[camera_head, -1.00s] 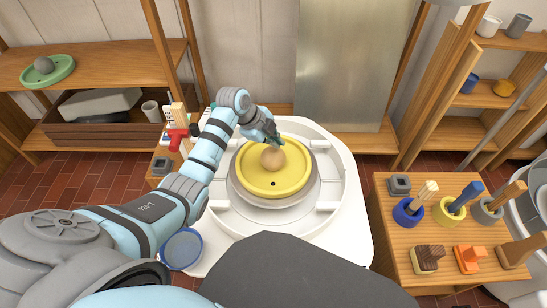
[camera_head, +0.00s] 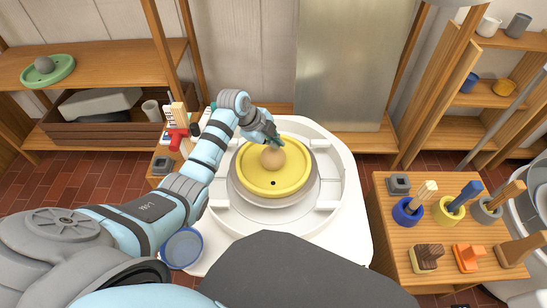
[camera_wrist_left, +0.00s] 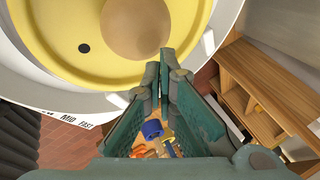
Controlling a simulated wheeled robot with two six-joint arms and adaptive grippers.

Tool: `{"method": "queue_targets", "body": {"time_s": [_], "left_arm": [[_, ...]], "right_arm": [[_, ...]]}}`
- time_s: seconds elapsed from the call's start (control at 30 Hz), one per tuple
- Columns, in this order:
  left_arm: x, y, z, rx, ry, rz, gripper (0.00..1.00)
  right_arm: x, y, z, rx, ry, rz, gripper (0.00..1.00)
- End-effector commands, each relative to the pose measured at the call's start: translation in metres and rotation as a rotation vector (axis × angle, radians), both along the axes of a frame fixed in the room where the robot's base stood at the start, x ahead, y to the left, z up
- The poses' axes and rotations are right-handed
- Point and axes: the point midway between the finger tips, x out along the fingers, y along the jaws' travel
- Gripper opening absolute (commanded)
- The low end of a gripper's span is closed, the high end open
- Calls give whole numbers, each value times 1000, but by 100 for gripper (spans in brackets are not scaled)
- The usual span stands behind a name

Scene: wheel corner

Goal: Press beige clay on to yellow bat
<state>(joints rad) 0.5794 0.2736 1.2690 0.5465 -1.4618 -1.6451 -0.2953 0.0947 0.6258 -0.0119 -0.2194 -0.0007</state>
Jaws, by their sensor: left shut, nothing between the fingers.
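The beige clay (camera_head: 272,158) is a round ball sitting near the middle of the yellow bat (camera_head: 258,184). The bat is a round disc with a dark hole, lying on the wheel. In the left wrist view the clay (camera_wrist_left: 138,28) and the bat (camera_wrist_left: 60,25) fill the upper left. My left gripper (camera_head: 279,143) is at the far side of the clay, close above it, its fingers shut and empty. In the left wrist view its green fingertips (camera_wrist_left: 165,62) meet just beside the clay; whether they touch it I cannot tell. My right gripper is not in view.
A white splash pan (camera_head: 330,225) surrounds the wheel. On the right, a wooden table (camera_head: 395,240) holds tools in coloured pots.

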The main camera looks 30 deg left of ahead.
Motion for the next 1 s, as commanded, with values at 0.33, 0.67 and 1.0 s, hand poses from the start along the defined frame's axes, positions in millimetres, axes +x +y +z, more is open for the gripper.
{"method": "queue_targets", "body": {"time_s": [0.33,0.67,1.0], "left_arm": [[0,0,-14,0,1,0,0],[0,0,-22,0,0,0,0],[-1,0,-24,0,3,-1,0]], "right_arm": [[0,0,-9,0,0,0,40],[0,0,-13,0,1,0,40],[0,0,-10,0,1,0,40]]}}
